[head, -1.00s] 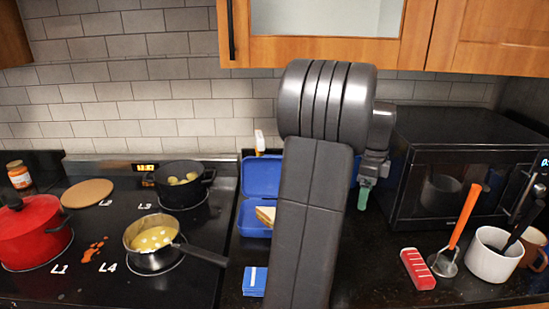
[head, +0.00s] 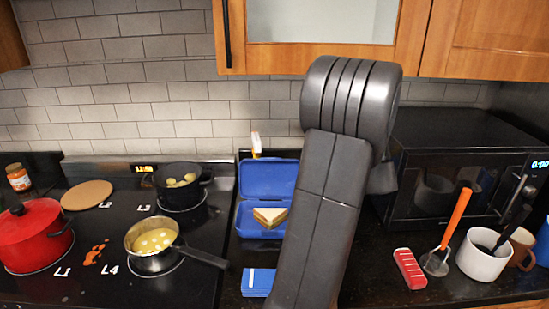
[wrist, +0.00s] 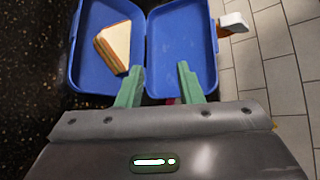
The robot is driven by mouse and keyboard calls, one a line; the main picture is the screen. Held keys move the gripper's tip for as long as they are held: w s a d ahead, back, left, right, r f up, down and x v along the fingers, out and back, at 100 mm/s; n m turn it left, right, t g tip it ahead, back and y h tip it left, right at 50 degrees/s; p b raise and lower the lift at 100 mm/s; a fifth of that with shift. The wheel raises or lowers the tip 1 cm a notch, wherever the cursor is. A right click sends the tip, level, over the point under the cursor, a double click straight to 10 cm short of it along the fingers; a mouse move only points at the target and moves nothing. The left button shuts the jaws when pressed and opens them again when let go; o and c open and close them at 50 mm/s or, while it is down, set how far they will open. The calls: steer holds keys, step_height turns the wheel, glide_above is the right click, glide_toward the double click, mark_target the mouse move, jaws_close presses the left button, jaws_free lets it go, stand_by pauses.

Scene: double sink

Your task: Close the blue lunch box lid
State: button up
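The blue lunch box stands open on the dark counter. Its lid (head: 268,179) is raised at the back, and its base (head: 246,226) holds a sandwich wedge (head: 270,216). In the wrist view, the base (wrist: 85,62) is on the left with the sandwich (wrist: 115,45), and the lid (wrist: 180,45) is on the right. My gripper (wrist: 161,82) is open and empty, its green fingertips apart. One fingertip overlaps the base's near edge and the other the lid; contact cannot be told. In the head view my arm hides the gripper and the box's right side.
A stove with a red pot (head: 35,235), a saucepan (head: 152,240) and a dark pot (head: 180,185) is left. A microwave (head: 465,170) stands right. A blue block (head: 258,282) lies in front of the box. An orange-and-white object (wrist: 233,23) is beside the lid.

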mark_target(271, 160)
steer(key=w+a+t+p, duration=0.1)
steer(key=w+a, duration=0.2)
steer(key=w, duration=0.1)
steer(key=w+a+r+n+t+p, duration=0.1)
steer(key=w+a+p, duration=0.1)
steer(key=w+a, duration=0.1)
steer(key=w+a+t+p, duration=0.1)
steer(key=w+a+t, duration=0.1)
steer(key=w, duration=0.3)
steer(key=shift+a+r+n+y+p, duration=0.15)
steer(key=shift+a+n+y+p, duration=0.2)
steer(key=shift+a, duration=0.45)
jaws_close()
